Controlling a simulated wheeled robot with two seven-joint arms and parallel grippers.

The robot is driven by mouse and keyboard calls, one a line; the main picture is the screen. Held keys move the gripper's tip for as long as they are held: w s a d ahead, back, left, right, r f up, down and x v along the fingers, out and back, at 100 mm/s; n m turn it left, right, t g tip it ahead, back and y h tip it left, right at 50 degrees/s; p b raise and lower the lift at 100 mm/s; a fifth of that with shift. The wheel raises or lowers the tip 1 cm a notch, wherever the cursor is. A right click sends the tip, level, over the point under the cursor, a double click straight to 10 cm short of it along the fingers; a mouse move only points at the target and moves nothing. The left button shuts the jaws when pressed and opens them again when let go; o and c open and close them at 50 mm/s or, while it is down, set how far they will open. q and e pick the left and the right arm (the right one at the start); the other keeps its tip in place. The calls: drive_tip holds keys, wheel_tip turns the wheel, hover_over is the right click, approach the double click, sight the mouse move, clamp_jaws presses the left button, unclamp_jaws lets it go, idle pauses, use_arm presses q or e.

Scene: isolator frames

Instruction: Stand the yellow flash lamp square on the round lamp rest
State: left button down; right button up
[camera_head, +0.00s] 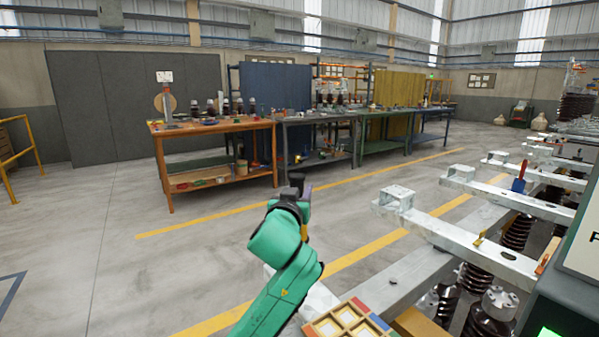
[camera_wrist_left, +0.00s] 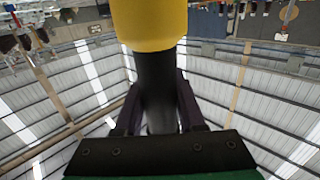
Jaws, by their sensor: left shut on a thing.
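In the left wrist view my left gripper (camera_wrist_left: 159,103) is shut on the black handle (camera_wrist_left: 156,75) of the yellow flash lamp (camera_wrist_left: 163,22). The lamp's yellow head sticks out beyond the fingers, and its front face is out of the picture. In the head view my left gripper (camera_head: 296,187) is raised in the air at the end of the green arm. I cannot make out the round lamp rest in either view. My right gripper is not in view.
A white steel beam (camera_head: 470,258) on dark ribbed insulators lies to the right, with small tools on it. A compartment tray (camera_head: 312,329) is at the bottom edge. An orange workbench (camera_head: 218,127) stands at the back left. The floor between is clear.

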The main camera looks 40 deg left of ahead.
use_arm(q)
wheel_tip(320, 180, down, 4)
drive_tip(key=shift+s+b, duration=0.1)
drive_tip(key=shift+b, duration=0.3)
wheel_tip(320, 180, down, 4)
drive_tip(key=shift+f+b, duration=0.25)
drive_tip(key=shift+b, duration=0.3)
drive_tip(key=c, duration=0.5)
unclamp_jaws()
drive_tip(key=shift+d+f, duration=0.1)
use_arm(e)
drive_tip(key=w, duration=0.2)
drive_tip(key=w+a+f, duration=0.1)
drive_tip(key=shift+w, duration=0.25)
use_arm(q)
drive_tip(key=shift+s, duration=0.1)
drive_tip(key=p+v, duration=0.2)
drive_tip(key=v, duration=1)
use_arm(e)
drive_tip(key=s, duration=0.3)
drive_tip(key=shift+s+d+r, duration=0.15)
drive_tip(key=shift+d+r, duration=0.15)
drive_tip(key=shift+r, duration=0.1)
